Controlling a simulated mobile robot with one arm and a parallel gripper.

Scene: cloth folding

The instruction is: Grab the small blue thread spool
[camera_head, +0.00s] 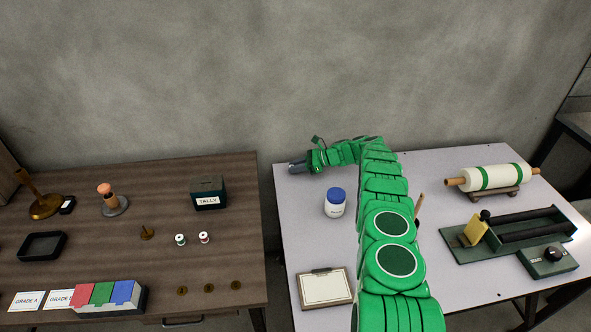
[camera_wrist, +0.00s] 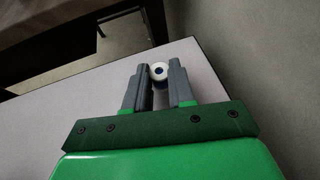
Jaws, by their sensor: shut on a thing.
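In the wrist view, the small blue thread spool (camera_wrist: 158,72) shows a white round end with a blue ring and a dark centre. It sits between the two grey fingers of my gripper (camera_wrist: 159,74), near their tips. My gripper is shut on it. In the head view my gripper (camera_head: 297,167) is at the far left corner of the light grey table (camera_head: 305,225). The spool cannot be made out in the head view. Whether it touches the table is not clear.
A green spool (camera_head: 180,239) and a red spool (camera_head: 204,237) stand on the brown table (camera_head: 90,230) at left. A blue-lidded white jar (camera_head: 335,203) and a clipboard (camera_head: 325,287) are near my arm. A rolling pin (camera_head: 490,178) and a green press (camera_head: 510,235) are at right.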

